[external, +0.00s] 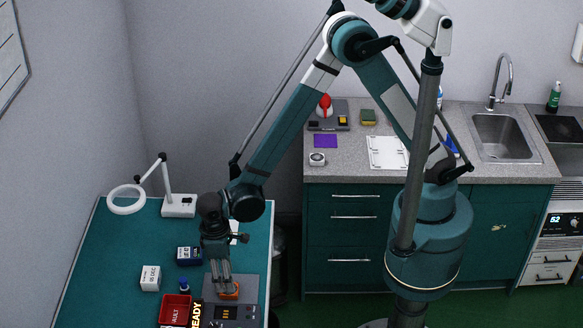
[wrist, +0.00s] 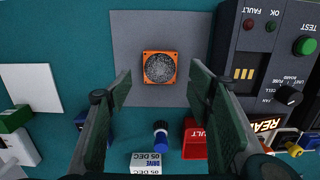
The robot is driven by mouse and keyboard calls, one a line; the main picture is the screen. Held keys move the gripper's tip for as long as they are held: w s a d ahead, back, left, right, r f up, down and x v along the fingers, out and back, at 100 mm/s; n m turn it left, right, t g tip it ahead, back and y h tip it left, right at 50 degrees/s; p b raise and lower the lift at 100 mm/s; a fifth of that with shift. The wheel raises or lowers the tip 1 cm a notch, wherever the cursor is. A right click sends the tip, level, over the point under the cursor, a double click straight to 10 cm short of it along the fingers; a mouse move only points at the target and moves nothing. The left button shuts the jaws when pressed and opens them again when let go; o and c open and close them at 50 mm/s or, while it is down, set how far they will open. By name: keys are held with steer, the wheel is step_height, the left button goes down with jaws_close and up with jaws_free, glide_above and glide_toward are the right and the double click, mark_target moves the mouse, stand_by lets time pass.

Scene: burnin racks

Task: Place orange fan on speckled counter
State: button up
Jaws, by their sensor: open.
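The orange fan (wrist: 159,67) is a small square orange frame with a grey round grille. It lies on a grey plate (wrist: 125,32) on the teal table. In the external view the orange fan (external: 230,291) shows partly, just below my fingers. My gripper (external: 222,280) points down over it. In the wrist view my gripper (wrist: 158,85) is open, with one finger on each side of the fan and nothing between them in its grip. The speckled counter (external: 355,158) is at the back, right of the table.
A test unit (wrist: 270,60) stands close right of the fan. A red bin (external: 174,309), a white box (external: 151,278) and a magnifier lamp (external: 127,199) are on the table. The counter carries a purple pad (external: 325,141), a white rack (external: 387,152) and a sink (external: 500,137). Its front strip has bare room.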

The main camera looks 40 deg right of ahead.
step_height(320, 180, up, 7)
steer(key=shift+w+a, duration=0.15)
stand_by(0.4)
steer(key=shift+f, duration=0.1)
stand_by(0.4)
steer(key=w+d+r+m+t+y, duration=0.1)
steer(key=w+d+r, duration=0.5)
steer(key=d, duration=0.4)
steer(key=w+d+r+m+t+y, duration=0.1)
steer(key=w+d+r+m, duration=0.1)
steer(key=w+d+r, duration=0.7)
steer(key=w+d+r+m+t, duration=0.1)
steer(key=w+d+r, duration=0.25)
steer(key=d, duration=0.85)
steer(key=s+d+r+m+t, duration=0.1)
steer(key=s+d+r, duration=0.1)
steer(key=d, duration=0.9)
steer(key=s+d+r+m+t+h, duration=0.1)
steer(key=s+d+r+m+t, duration=0.1)
steer(key=d, duration=1)
steer(key=s+d+r+m+t, duration=0.1)
steer(key=s+d, duration=0.3)
steer(key=d, duration=0.7)
steer(key=shift+d+r+m+t, duration=0.35)
steer(key=shift+r+m+t, duration=0.05)
steer(key=shift+r+m, duration=0.1)
steer(key=shift+o, duration=0.5)
steer(key=shift+w, duration=0.1)
